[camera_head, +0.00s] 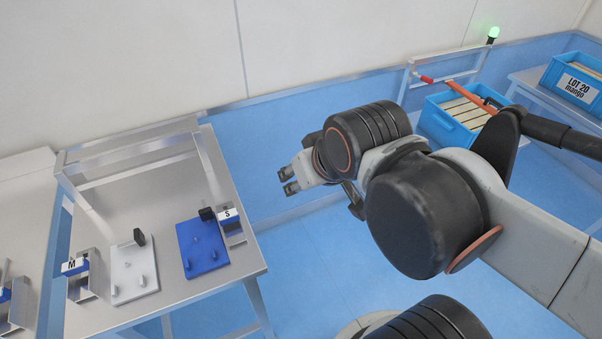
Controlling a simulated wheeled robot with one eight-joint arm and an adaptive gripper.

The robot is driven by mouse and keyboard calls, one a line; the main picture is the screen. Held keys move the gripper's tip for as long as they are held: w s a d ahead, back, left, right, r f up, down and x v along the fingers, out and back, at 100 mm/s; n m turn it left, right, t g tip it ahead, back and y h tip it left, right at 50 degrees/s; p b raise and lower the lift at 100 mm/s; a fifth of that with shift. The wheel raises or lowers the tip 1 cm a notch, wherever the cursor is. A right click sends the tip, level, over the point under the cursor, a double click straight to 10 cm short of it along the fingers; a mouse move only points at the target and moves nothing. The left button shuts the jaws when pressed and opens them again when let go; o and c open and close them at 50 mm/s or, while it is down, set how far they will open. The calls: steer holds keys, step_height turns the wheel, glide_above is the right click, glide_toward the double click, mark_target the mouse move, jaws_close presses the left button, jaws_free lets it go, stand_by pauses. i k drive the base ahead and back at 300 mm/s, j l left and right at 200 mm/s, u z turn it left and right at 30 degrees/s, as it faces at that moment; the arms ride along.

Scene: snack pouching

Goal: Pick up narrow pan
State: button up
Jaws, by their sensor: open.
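My gripper (287,180) is open and empty, pointing left. In the head view it shows against the blue floor and wall, to the right of the metal table and apart from everything on it. A small metal holder or pan with an "S" label (229,215) sits at the table's right edge, next to a blue plate (203,249). A metal holder or pan with an "M" label (83,288) stands left of a white plate (133,275). I cannot tell for certain which one is the narrow pan.
The metal table (215,287) has a raised frame (130,152) at its back. Another table with metal parts stands far left. A blue crate (455,122) and a "LOT 20 mango" crate (574,81) stand at the right. Blue floor is clear between.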

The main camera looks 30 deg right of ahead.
mark_target(82, 272)
steer(key=u, duration=1.5)
